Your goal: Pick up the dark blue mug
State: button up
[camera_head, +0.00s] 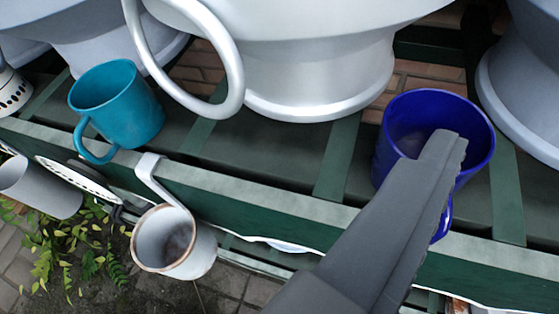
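The dark blue mug (480,125) stands upright on the dark green slatted shelf at the right, its open top showing. Its handle shows at the lower front, partly behind my gripper. My gripper (450,146) reaches up from the bottom edge, and its dark grey tip overlaps the mug's rim and front wall in the picture. Only one finger shows clearly, with a ridged edge on its right side. I cannot tell whether the tip touches the mug or is inside it. Nothing is seen gripped.
A teal mug (125,105) stands at the left of the shelf (270,150). A large white churn (320,60) with a looped handle stands behind, and a bluish one (525,80) at the right. A white cup (172,240) hangs in front of the shelf edge.

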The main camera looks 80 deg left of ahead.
jog(key=s+a+f+g+y, duration=0.1)
jog(key=s+a+f+g, duration=0.15)
jog(key=f, duration=0.25)
send_near(439, 113)
jog(key=shift+w+d+f+t+b, duration=0.1)
jog(key=shift+d+f+t+b, duration=0.15)
jog(key=shift+f+t+b, duration=0.25)
jog(key=shift+y, duration=0.3)
jog(key=x, duration=0.2)
jog(key=b+x, duration=0.1)
jog(key=x, duration=0.1)
jog(key=shift+a+f, duration=0.25)
jog(key=shift+a, duration=0.1)
jog(key=shift+w+a+f, duration=0.15)
jog(key=shift+w+a, duration=0.05)
jog(key=shift+a, duration=0.05)
jog(key=c, duration=1.1)
